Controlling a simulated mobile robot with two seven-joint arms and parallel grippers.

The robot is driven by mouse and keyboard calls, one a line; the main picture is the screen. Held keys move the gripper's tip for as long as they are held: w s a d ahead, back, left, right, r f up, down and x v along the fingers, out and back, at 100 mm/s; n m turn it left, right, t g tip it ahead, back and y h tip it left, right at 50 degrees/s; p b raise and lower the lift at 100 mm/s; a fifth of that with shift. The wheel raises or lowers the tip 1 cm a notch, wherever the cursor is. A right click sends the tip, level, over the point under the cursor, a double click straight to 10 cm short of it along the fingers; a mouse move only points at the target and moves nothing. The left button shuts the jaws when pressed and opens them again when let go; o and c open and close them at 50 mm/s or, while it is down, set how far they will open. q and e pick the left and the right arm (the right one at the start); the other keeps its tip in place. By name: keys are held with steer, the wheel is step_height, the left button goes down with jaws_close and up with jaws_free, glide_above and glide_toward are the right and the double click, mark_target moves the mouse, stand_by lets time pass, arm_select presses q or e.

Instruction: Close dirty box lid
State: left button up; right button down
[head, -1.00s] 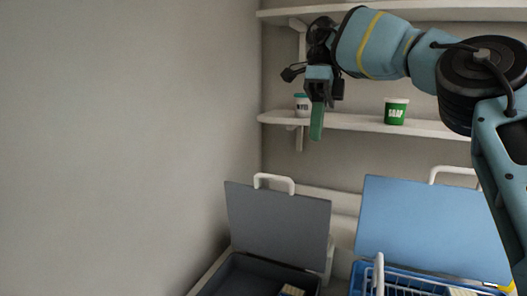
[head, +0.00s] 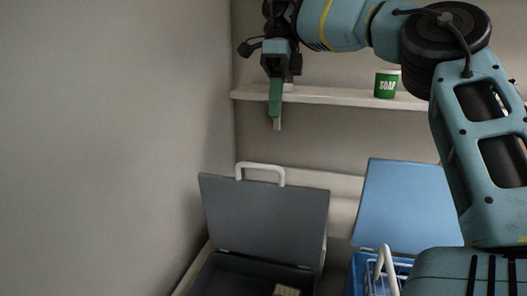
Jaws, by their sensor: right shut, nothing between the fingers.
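A dark grey box (head: 235,275) stands low in the head view, with its grey lid (head: 265,220) raised and leaning back. The lid has a white handle (head: 260,168) on its top edge. Which box the task calls dirty is not marked. A blue box (head: 358,262) with a raised blue lid (head: 408,205) stands to its right. My right gripper (head: 275,108) is shut and empty, with green fingers pointing down. It is above the grey lid and apart from it, in front of the shelf. My left gripper is out of view.
A shelf (head: 335,97) on the back wall holds a green soap tub (head: 387,84). A white wire basket handle (head: 386,268) rises at the blue box. A small pale item (head: 287,290) lies in the grey box. A bare wall (head: 110,140) bounds the left side.

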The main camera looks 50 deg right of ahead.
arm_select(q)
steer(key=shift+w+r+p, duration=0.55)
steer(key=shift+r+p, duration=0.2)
arm_select(e)
steer(key=s+a+f, duration=0.3)
steer(key=a+f, duration=0.3)
steer(key=shift+s+a+f, duration=0.15)
steer(key=shift+a+f, duration=0.05)
steer(key=shift+f, duration=0.2)
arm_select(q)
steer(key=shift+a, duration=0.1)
